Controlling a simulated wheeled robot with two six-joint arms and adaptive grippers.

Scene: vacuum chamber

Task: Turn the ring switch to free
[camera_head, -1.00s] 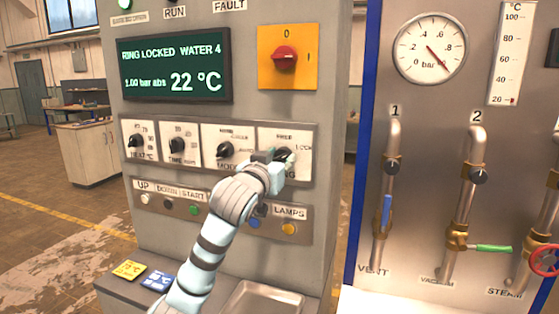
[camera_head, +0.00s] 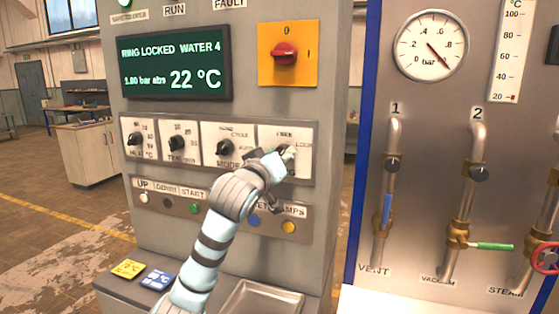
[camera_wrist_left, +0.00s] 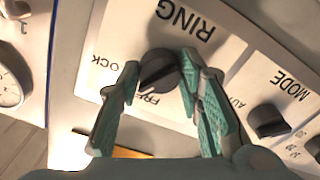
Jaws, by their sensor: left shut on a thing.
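The ring switch is a dark round knob (camera_wrist_left: 157,70) on a white plate lettered RING, seen upside down in the left wrist view. FREE and LOCK are printed beside it, with FREE partly covered. My left gripper (camera_wrist_left: 160,66) has its two teal fingers on either side of the knob and is shut on it. In the head view my left gripper (camera_head: 284,158) is at the rightmost knob plate (camera_head: 302,166) and hides the knob. The knob's exact pointing is hard to tell. The display (camera_head: 174,64) reads RING LOCKED. My right gripper is not in view.
The mode knob (camera_head: 224,147) and two further knobs sit to the left in the same row. A row of push buttons, including an orange one (camera_head: 289,227), lies below. A red switch on a yellow plate (camera_head: 302,68) is above. Pipes and valves stand at right.

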